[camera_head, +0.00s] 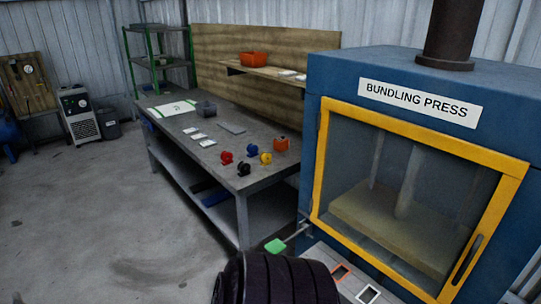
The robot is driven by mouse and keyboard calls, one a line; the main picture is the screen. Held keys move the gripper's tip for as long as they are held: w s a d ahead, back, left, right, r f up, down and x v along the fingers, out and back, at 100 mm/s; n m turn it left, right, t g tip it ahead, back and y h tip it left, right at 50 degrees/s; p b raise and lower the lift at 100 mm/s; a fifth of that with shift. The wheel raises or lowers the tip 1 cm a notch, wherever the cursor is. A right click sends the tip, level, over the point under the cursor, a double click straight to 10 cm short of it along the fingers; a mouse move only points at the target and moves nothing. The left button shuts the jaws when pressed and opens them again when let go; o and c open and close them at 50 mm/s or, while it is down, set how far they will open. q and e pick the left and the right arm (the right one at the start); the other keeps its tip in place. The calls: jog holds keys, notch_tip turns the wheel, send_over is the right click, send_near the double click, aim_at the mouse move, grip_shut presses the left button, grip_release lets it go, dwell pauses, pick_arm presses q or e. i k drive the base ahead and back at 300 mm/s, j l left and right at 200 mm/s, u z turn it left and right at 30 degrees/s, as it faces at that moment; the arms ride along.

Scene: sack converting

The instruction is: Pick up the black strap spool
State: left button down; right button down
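The black strap spool (244,168) is small and stands on the grey workbench (226,180), close to its front corner. A red spool (226,157) stands to its left and a little behind. A blue spool (252,150) is behind it, and a yellow spool (266,157) is to its right. The black spool appears apart from the others and nothing covers it. Neither of my grippers is in view.
A dark ribbed shape (275,280) fills the bottom edge. The floor (90,220) left is clear.

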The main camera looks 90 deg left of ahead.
aim_at(242, 167)
jog(key=u, duration=3)
jog(key=i+j, duration=0.3)
jog(key=i, duration=0.15)
jog(key=i+j, duration=0.25)
jog(key=i, duration=0.25)
